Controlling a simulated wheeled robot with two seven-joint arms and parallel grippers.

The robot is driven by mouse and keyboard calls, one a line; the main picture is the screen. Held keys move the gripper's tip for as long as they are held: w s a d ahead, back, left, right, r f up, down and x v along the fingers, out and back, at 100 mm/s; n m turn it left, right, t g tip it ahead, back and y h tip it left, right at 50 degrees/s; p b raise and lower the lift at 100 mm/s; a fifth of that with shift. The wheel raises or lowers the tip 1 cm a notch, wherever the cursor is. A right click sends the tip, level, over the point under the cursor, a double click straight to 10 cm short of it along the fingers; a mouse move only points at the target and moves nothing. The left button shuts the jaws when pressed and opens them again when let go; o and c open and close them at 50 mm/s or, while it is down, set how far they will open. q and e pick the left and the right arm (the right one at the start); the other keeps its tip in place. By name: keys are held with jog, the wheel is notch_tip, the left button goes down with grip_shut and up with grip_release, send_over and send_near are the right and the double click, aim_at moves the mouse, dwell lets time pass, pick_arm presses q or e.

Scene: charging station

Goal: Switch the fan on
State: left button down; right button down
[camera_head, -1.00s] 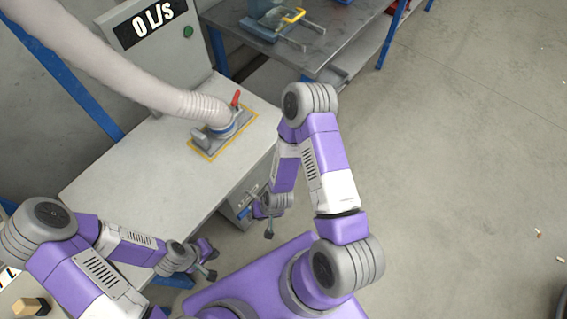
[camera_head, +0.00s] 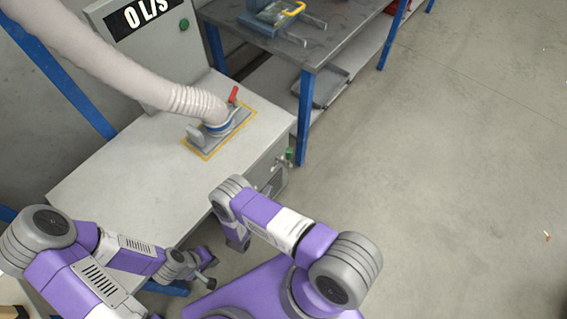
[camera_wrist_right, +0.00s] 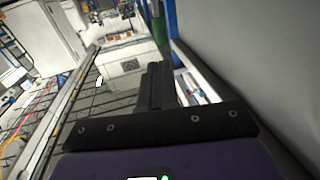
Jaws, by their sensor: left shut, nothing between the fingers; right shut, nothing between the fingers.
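A grey panel (camera_head: 150,65) at the back left of the table carries a black display (camera_head: 146,14) reading "0 L/s". A green round button (camera_head: 184,24) is on its right side. A ribbed white hose (camera_head: 110,62) runs to a grey fitting (camera_head: 218,128) with a red lever (camera_head: 233,95) on the table. A grey box (camera_head: 270,180) sits under the table's right end, with a green knob (camera_head: 289,153) beside it. My left gripper (camera_head: 208,284) is low in front of the table, shut and empty. My right gripper (camera_wrist_right: 158,72) is shut and empty in the wrist view; my arm hides it in the head view.
The white table (camera_head: 120,165) fills the left. A dark metal workbench (camera_head: 325,40) with blue legs stands at the back, holding a blue device with a yellow handle (camera_head: 294,8). The concrete floor on the right is mostly clear.

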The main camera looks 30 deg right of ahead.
aim_at(287, 156)
jog(key=b+x, duration=0.3)
jog(key=x, duration=1.1)
jog(key=shift+d, duration=0.1)
